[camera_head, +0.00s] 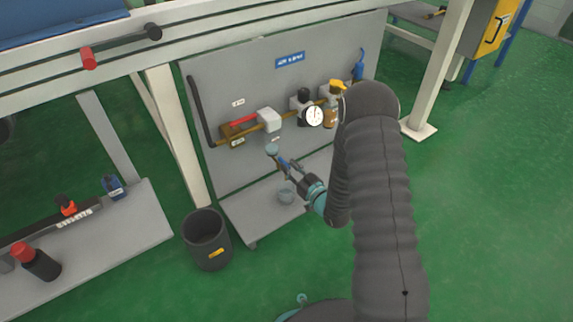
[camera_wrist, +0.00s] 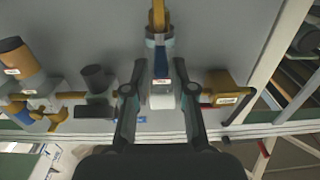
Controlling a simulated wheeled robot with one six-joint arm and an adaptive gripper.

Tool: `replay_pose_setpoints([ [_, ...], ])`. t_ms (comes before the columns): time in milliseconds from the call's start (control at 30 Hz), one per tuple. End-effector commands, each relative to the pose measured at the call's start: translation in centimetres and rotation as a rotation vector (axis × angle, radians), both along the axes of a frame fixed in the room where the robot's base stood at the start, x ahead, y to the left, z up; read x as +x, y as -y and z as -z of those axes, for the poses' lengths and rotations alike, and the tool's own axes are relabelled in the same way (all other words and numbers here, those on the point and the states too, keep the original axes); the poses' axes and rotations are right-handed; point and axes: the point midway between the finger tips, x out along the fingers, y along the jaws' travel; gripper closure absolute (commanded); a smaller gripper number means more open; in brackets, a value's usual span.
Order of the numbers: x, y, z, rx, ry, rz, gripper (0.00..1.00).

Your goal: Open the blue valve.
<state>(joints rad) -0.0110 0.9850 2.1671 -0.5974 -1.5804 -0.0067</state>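The blue valve handle (camera_head: 283,160) is on the low part of the piping, in front of the grey panel (camera_head: 230,85). In the wrist view the blue handle (camera_wrist: 162,66) lies upright between my fingers, with a grey-teal fitting and a yellow pipe beyond it. My gripper (camera_head: 288,165) is at the handle, its fingers (camera_wrist: 160,72) open on either side with visible gaps. I cannot tell whether either fingertip touches the fitting. My arm hides part of the panel's right side in the head view.
On the panel are a red-handled valve (camera_head: 241,121), a white block (camera_head: 269,119), a round gauge (camera_head: 314,116) and a yellow-topped part (camera_head: 337,86). A dark bin (camera_head: 207,240) stands at the lower left. A low shelf (camera_head: 240,222) juts out below the panel.

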Motion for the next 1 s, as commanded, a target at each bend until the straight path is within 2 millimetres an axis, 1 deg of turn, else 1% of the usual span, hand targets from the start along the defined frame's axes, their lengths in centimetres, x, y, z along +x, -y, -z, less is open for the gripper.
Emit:
replay_pose_setpoints([
  [100, -2.0, 1.4, 0.1, 0.001, -0.003, 0.002, 0.75],
  [300, -5.2, 3.6, 0.0, 0.001, -0.002, 0.001, 0.75],
  [500, -7.2, 5.0, 0.0, 0.0, 0.0, 0.0, 0.75],
  [700, -7.9, 5.3, -0.1, 0.0, 0.002, -0.002, 0.75],
  [1000, -7.9, 5.3, -0.1, 0.0, 0.002, -0.002, 0.75],
])
